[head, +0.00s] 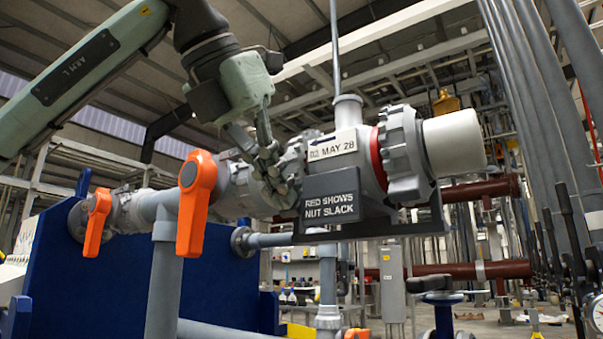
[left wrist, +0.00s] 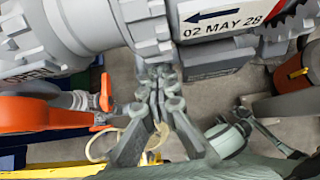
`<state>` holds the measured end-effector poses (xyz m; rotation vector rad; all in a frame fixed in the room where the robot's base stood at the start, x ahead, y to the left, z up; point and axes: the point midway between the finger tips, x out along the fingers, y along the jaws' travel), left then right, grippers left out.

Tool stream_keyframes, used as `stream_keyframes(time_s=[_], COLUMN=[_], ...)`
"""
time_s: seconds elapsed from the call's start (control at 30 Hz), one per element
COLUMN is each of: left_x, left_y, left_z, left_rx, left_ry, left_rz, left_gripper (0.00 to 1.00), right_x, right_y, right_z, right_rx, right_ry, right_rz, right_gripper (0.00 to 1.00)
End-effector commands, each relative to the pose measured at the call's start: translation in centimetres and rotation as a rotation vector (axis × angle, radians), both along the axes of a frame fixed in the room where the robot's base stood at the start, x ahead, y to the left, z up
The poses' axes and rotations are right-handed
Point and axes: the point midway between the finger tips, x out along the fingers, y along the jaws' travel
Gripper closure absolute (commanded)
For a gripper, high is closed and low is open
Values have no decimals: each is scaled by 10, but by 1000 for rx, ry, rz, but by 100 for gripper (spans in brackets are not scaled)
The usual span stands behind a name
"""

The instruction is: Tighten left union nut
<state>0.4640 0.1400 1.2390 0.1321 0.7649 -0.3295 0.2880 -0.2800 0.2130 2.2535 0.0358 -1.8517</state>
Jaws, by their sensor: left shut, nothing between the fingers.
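The left union nut (head: 297,158) is a grey ribbed collar on the left of the grey pipe body, partly hidden behind my left gripper. My left gripper (head: 283,180) is shut and empty, with its fingers pointing down beside this nut. In the left wrist view the closed fingertips (left wrist: 157,75) are close below the nut's lugs (left wrist: 145,25); I cannot tell whether they touch. A red ring (head: 377,160) shows beside the right nut (head: 404,155). No red shows by the left nut, though my gripper hides part of it. My right gripper is not clearly seen.
A black sign (head: 333,195) reading "RED SHOWS NUT SLACK" is below the body. A "02 MAY 28" label (head: 332,146) is above it. Orange valve handles (head: 195,202) hang left of the nut, near a blue panel (head: 225,285). Pipes rise at the right.

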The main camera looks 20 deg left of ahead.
Motion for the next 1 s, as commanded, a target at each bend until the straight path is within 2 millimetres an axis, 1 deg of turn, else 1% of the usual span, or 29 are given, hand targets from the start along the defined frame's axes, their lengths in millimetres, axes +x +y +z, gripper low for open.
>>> stream_keyframes(time_s=[0.03, 0.4, 0.5, 0.63, 1.0], left_x=[-1, -32, -39, -43, -43], left_y=[-2, 11, 13, 15, 15], left_z=[-1, 51, 60, 64, 63], left_rx=[14, 6, 6, 5, 3], left_ry=[19, 9, 10, 9, 8], left_rz=[-5, -3, -2, -1, -1], left_gripper=[100, 100, 100, 100, 100], right_x=[-3, 1, 2, 2, 2], right_y=[10, 11, 11, 11, 10], right_z=[5, 43, 50, 52, 50], right_rx=[16, 18, 17, 17, 16], right_ry=[4, -4, -6, -7, -6], right_rz=[4, 4, 4, 4, 5], right_gripper=[60, 60, 60, 60, 60])
